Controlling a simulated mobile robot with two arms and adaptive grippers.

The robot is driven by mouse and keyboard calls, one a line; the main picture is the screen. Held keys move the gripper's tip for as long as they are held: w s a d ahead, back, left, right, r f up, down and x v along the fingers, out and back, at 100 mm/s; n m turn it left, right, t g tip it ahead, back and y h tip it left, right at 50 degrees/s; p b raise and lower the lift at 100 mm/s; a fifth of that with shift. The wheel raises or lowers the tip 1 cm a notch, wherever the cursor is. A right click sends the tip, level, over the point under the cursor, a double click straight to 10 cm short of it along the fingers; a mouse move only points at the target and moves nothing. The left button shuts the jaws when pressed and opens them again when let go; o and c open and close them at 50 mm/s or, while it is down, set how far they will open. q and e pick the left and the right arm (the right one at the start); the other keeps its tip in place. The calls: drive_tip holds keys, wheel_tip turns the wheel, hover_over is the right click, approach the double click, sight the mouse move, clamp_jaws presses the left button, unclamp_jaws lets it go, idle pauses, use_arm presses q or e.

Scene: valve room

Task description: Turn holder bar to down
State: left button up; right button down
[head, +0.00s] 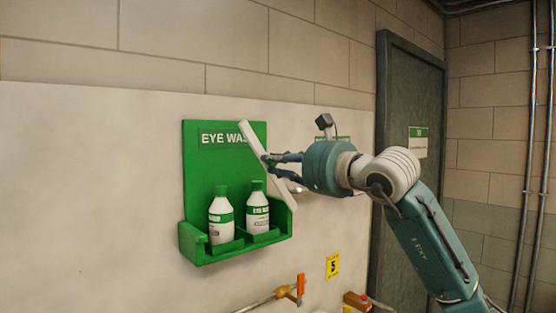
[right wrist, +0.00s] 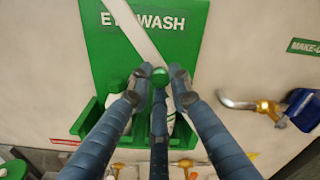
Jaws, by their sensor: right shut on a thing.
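The holder bar (head: 253,141) is a long white bar in front of the green eye wash station (head: 191,160). It is tilted, with its upper end to the left and its lower end to the right. My right gripper (head: 269,166) comes in from the right and is shut on the bar near its middle. In the right wrist view, the bar (right wrist: 135,33) runs from the top edge down to the fingertips (right wrist: 158,82), and its lower part is hidden. My left gripper is in neither view.
Two white bottles, a left one (head: 221,218) and a right one (head: 257,215), stand in the station's tray, behind the bar. Below are an orange-handled valve (head: 300,286) and a yellow sign (head: 332,265). A dark door (head: 405,110) is at the right.

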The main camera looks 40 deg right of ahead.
use_arm(q)
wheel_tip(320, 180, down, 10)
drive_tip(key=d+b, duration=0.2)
drive_tip(key=b, duration=0.7)
use_arm(e)
drive_tip(key=a+f+n, duration=0.6)
drive_tip(key=f+n, duration=0.5)
drive_tip(key=f, duration=0.2)
drive_tip(key=shift+s+a, duration=0.2)
drive_tip(key=shift+s, duration=0.05)
use_arm(q)
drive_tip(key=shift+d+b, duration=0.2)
drive_tip(key=shift+b, duration=0.1)
use_arm(e)
drive_tip(key=shift+f, duration=0.1)
drive_tip(key=c, duration=1.7)
unclamp_jaws()
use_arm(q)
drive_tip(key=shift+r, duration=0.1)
use_arm(e)
drive_tip(key=shift+o, duration=0.6)
